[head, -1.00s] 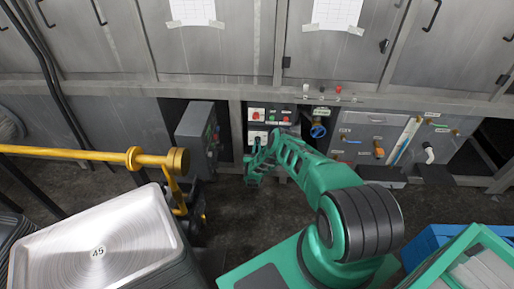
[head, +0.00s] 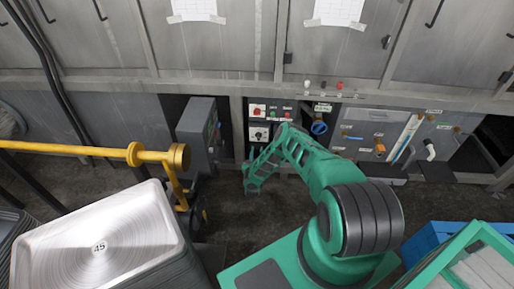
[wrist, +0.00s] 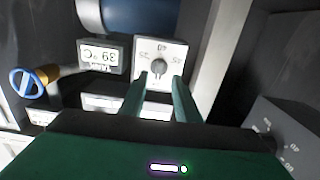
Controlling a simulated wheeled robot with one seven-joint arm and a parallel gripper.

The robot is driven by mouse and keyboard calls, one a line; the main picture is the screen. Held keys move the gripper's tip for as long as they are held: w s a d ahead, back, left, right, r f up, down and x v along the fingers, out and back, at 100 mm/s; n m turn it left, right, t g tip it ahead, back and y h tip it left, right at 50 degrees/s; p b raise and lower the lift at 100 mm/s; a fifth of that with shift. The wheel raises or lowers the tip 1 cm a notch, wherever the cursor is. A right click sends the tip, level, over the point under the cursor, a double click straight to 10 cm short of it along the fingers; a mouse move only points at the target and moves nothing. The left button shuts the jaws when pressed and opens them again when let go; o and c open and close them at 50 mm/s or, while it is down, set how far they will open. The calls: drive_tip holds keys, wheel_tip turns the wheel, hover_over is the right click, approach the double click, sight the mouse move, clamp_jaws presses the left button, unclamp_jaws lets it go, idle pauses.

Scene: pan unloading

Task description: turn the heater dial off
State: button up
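The heater dial (wrist: 158,68) is a small dark knob on a square white plate with a printed scale, upside down in the wrist view. In the head view the dial (head: 259,133) shows on the lower left of the control panel, below a red switch. My gripper (wrist: 161,79) is open and empty. Its two green fingers point at the plate, with the knob between and just beyond the tips; I see no clear contact. In the head view my arm reaches low in front of the panel, and the fingertips are hard to make out.
A temperature display (wrist: 101,57) reading about 39 °C is beside the dial plate. A blue valve wheel (wrist: 27,83) is to its left in the wrist view. A grey box (head: 198,135) and yellow rail (head: 80,150) stand left of my arm, above a tray stack (head: 60,215).

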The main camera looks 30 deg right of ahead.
drive_tip(key=shift+v, duration=1.85)
